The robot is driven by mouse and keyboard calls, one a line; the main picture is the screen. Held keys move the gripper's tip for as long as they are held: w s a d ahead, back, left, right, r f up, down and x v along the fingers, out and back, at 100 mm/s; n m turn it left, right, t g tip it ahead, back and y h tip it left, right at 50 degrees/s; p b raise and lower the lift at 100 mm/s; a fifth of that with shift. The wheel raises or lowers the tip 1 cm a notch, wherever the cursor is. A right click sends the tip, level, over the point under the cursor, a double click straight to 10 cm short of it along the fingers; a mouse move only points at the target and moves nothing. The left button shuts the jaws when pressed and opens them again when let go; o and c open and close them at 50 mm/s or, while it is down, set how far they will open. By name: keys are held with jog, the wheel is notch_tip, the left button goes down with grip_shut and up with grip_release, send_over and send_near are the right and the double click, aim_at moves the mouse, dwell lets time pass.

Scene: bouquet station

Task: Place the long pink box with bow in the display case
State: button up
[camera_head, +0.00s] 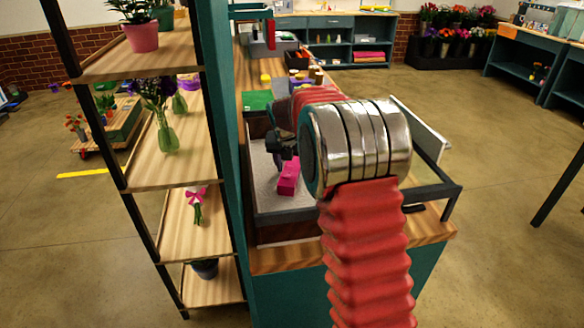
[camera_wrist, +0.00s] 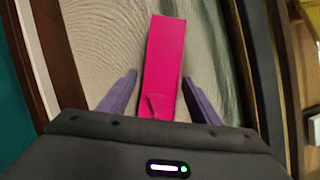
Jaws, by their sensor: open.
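The long pink box with bow (camera_head: 289,177) lies on the pale lining of the display case (camera_head: 266,222), inside its dark frame. In the wrist view the box (camera_wrist: 163,55) lies lengthwise, its near end with the bow (camera_wrist: 156,104) between my fingers. My gripper (camera_wrist: 160,88) is open, with one purple finger on each side of the box and a visible gap on both sides. In the head view my gripper (camera_head: 281,150) is just above the box, partly hidden by my arm.
A wooden shelf rack (camera_head: 160,187) with vases and plants stands close on the left. A green mat (camera_head: 257,100) and small items lie on the counter behind the case. The case's raised glass lid (camera_head: 420,123) stands on the right. Open floor lies to the right.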

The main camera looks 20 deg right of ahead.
jog(key=v, duration=1.2)
jog(key=shift+s+a, duration=0.1)
dwell(0.4)
jog(key=s+a+r+m+t+y, duration=0.1)
jog(key=s+a+r+m, duration=0.25)
jog(key=s+m, duration=0.5)
jog(key=s+a+r+m, duration=0.2)
jog(key=s+a+m, duration=0.3)
jog(key=s, duration=0.6)
jog(key=s+a+f+m, duration=0.2)
jog(key=s+f+m, duration=0.1)
jog(key=s+m, duration=0.5)
jog(key=s+a+f+m+t+y, duration=0.1)
jog(key=s+a+f+m, duration=0.1)
jog(key=s+m, duration=0.5)
jog(key=shift+s+a+f+m, duration=0.2)
jog(key=shift+s+f+m, duration=0.2)
jog(key=shift+s, duration=0.7)
